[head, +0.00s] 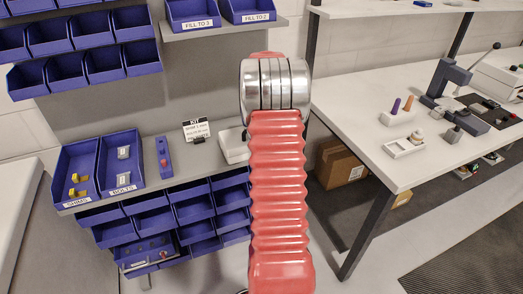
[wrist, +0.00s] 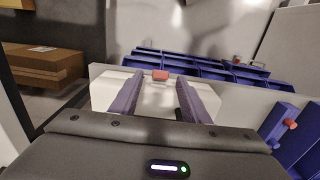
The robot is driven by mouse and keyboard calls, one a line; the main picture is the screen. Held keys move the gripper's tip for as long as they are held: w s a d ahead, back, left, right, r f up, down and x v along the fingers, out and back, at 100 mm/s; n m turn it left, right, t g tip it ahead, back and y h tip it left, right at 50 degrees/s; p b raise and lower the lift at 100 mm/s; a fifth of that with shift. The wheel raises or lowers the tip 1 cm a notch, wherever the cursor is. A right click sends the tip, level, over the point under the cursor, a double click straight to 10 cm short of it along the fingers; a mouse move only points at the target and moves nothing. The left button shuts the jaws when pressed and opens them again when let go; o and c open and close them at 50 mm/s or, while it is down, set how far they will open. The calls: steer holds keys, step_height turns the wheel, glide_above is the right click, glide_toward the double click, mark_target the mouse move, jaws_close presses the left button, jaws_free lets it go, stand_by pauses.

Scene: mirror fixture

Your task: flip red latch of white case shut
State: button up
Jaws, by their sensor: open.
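The white case (wrist: 158,98) lies on the grey shelf top in the wrist view, between and beneath my fingers. In the head view only its left part (head: 233,147) shows beside my red arm, which hides the rest. The small red latch (wrist: 160,75) sits at the case's far edge in the wrist view, on the side toward the blue bins. Its exact angle is hard to tell. My gripper (wrist: 159,84) is open, with one finger on each side of the latch in the picture and nothing held. I cannot tell whether the fingers touch the case. The head view hides my gripper.
A blue device with a red button (head: 163,158) lies left of the case in the head view. Open shims (head: 75,172) and bolts bins (head: 121,160) stand farther left. A kit sign (head: 196,130) stands behind. Blue bins (head: 192,212) hang below. A white workbench (head: 365,115) is right.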

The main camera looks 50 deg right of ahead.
steer(key=shift+f, duration=2.55)
steer(key=shift+c, duration=0.3)
steer(key=c, duration=1)
steer(key=shift+w+d+g, duration=0.15)
steer(key=shift+w+g, duration=0.1)
steer(key=shift+g, duration=0.15)
steer(key=shift+r+y, duration=0.1)
steer(key=shift+y, duration=0.3)
steer(key=o, duration=1.1)
steer(key=shift+c, duration=0.2)
